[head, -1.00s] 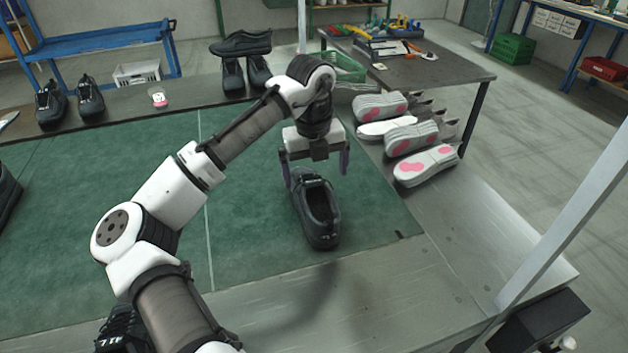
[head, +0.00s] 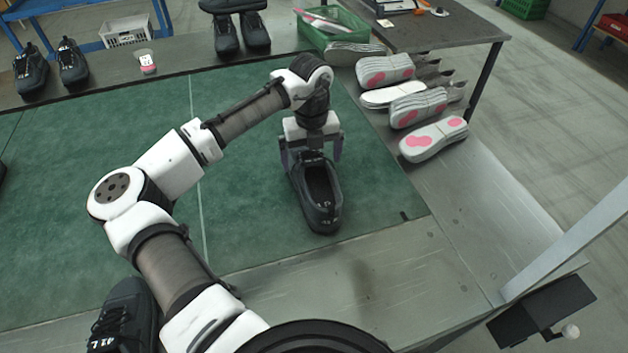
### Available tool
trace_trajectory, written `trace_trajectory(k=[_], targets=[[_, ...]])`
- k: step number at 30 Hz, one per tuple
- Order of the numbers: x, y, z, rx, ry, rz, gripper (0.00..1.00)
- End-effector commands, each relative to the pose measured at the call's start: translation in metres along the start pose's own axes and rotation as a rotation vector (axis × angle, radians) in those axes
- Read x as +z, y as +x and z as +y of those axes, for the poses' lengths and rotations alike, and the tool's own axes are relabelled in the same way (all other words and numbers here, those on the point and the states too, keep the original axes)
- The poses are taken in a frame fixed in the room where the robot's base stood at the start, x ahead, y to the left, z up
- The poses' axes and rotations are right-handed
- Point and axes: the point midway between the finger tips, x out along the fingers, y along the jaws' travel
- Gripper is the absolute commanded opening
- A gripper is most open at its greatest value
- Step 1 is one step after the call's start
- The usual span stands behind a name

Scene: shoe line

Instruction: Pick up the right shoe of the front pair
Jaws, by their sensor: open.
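A black shoe (head: 327,211) stands on the green mat (head: 240,215), its dark opening facing up. I take it as the right shoe of the front pair. My gripper (head: 311,158) is open over the far end of this shoe, with one finger at each side of it. I cannot tell whether the fingers touch the shoe. The gripper hides part of that far end. Another black shoe (head: 122,318) with laces lies at the lower left, partly cut off by the frame and beside my arm.
Insoles with pink patches (head: 432,140) lie in stacks along the right side. A green crate (head: 330,28) stands behind. More black shoes (head: 72,64) stand on the back ledge, and a stacked group (head: 240,28) stands at its middle. The mat left of my arm is mostly clear.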

Motion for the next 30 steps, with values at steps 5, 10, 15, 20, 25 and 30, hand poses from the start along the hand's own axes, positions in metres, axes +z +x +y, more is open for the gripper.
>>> trace_trajectory(k=[5, 10, 15, 20, 25, 30], targets=[[-0.002, 0.011, -0.002, 0.001, 0.0, 0.001, 1.0], [-0.004, 0.037, -0.004, 0.002, 0.0, 0.001, 1.0], [-0.004, 0.053, -0.004, 0.0, 0.0, 0.0, 1.0], [-0.004, 0.054, -0.004, 0.0, 0.0, 0.0, 1.0], [-0.004, 0.054, -0.004, 0.0, 0.0, 0.0, 0.86], [-0.004, 0.054, -0.004, 0.0, 0.0, 0.0, 0.63]])
